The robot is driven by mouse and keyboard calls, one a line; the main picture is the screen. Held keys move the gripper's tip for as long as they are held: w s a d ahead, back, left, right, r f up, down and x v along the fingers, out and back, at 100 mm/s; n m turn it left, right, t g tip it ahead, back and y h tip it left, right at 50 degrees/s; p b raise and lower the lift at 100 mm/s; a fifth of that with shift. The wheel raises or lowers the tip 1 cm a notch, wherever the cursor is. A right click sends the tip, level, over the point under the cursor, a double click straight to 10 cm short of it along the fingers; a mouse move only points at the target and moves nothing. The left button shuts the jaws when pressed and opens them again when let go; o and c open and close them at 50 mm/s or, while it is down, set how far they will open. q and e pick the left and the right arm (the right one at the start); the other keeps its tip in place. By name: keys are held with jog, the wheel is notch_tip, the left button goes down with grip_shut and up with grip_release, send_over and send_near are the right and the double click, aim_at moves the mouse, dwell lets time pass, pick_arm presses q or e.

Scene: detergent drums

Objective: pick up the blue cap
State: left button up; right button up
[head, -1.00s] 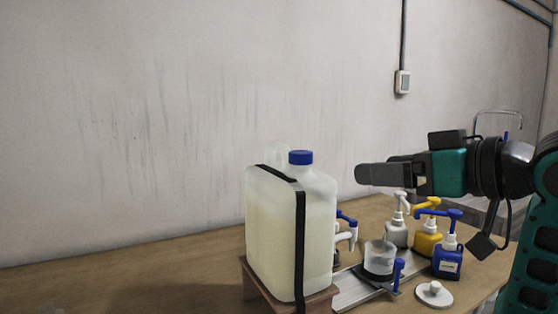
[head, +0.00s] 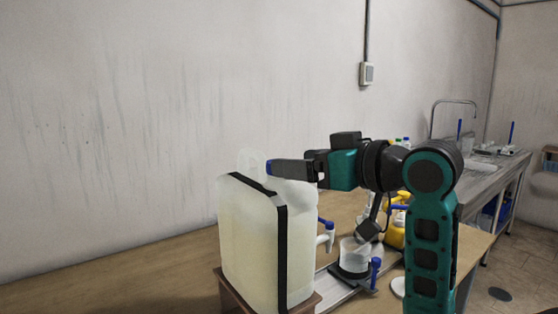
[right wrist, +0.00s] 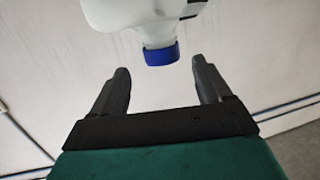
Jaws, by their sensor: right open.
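The blue cap (head: 268,167) sits on the neck of a translucent white drum (head: 250,245) with a black strap. In the right wrist view the whole cap (right wrist: 161,56) shows, still on the neck, between the tips of my two open fingers (right wrist: 160,70). A gap shows on each side, so the fingers do not grip it. My left gripper is not in view.
The drum stands on a small wooden stand (head: 228,296) on the table. To its right are a clear cup (head: 354,252), a blue-handled tap (head: 326,234) and yellow bottles (head: 395,233), partly behind my arm. A sink counter (head: 482,180) is at far right. The table's left side is clear.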

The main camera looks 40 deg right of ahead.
jog(key=w, duration=0.3)
jog(key=w+f, duration=0.1)
jog(key=w, duration=0.1)
jog(key=shift+a+f+p, duration=0.1)
jog(key=shift+a+p, duration=0.2)
jog(key=shift+a, duration=0.1)
jog(key=c, duration=1.1)
